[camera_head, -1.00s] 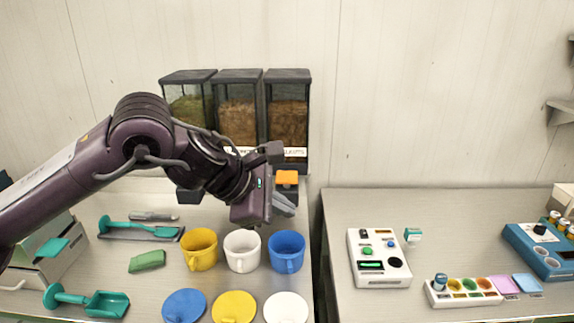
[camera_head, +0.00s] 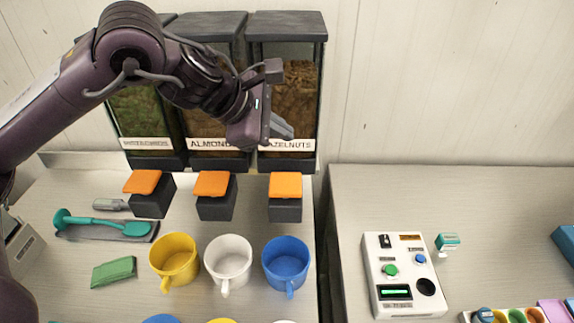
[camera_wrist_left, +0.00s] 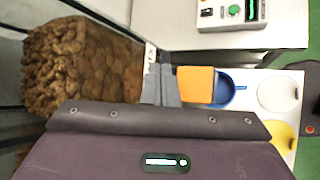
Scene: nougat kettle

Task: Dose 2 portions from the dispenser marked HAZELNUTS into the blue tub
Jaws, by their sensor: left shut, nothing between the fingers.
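The HAZELNUTS dispenser (camera_head: 300,100) is the rightmost of three, with a brown fill and its white label partly covered by my gripper. Its orange lever (camera_head: 286,186) sits on a dark block below; the lever also shows in the left wrist view (camera_wrist_left: 196,85). The blue tub (camera_head: 286,262) stands upright on the table in front of that block, and no nuts show in it. In the left wrist view the lever partly hides the tub (camera_wrist_left: 226,88). My left gripper (camera_head: 282,128) is shut and empty, in front of the label and above the lever. My right gripper is out of view.
Two other dispensers with orange levers (camera_head: 213,183) stand to the left. A white tub (camera_head: 228,262) and a yellow tub (camera_head: 174,260) stand beside the blue one. A green scoop (camera_head: 105,224) lies at left. A white button box (camera_head: 402,275) is on the right table, across a gap.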

